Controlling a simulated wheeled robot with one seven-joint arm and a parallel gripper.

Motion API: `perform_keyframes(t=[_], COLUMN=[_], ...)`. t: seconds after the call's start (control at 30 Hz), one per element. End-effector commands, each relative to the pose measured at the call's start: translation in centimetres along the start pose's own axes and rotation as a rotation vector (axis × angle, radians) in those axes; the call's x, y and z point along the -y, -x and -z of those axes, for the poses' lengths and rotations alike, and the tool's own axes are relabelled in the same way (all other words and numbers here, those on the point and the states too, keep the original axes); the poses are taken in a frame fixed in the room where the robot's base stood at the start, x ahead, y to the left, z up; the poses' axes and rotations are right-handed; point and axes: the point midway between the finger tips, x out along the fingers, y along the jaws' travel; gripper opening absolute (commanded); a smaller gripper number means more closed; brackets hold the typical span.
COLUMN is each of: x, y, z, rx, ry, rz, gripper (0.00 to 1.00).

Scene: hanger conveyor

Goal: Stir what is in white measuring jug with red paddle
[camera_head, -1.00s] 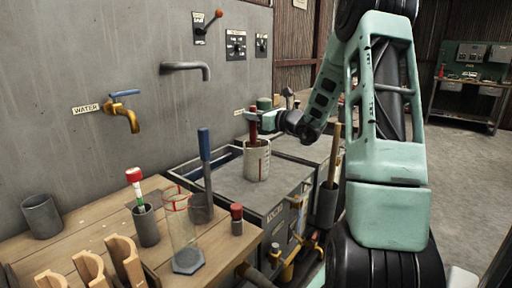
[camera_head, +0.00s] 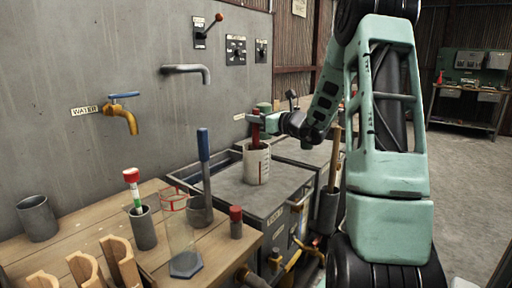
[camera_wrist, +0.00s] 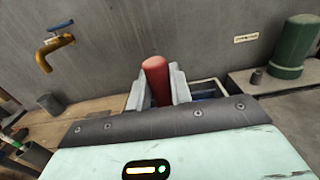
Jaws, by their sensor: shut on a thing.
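The white measuring jug (camera_head: 257,166) stands upright on the grey tank top in the head view, with red marks on its side. My gripper (camera_head: 257,119) is above the jug, shut on the red paddle (camera_head: 255,135). The paddle's lower part goes down into the jug's mouth and is hidden by its wall. In the wrist view the red handle (camera_wrist: 156,78) stands between the two fingers. What is in the jug cannot be seen, and the jug is hidden in the wrist view.
A blue-handled tool (camera_head: 204,160) stands in a grey cup left of the jug. A clear cylinder (camera_head: 183,235) and a red-capped bottle (camera_head: 236,222) stand on the wooden bench (camera_head: 75,245). A grey spout (camera_head: 187,69) sticks out of the wall. A green bottle (camera_wrist: 295,45) stands right of the gripper.

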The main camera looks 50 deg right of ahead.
Motion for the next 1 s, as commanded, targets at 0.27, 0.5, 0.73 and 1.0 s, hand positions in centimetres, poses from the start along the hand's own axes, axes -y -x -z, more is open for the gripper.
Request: perform_keyframes(t=[0.27,0.5,0.73,1.0], x=[0.0,0.0,0.0,0.0], y=[0.0,0.0,0.0,0.0], z=[-2.8,-5.1,-7.3,-9.8], rx=[0.002,0.002,0.001,0.001], ry=[0.003,0.003,0.001,0.002], rz=[0.000,0.000,0.001,0.000], gripper=[0.00,0.00,0.00,0.00])
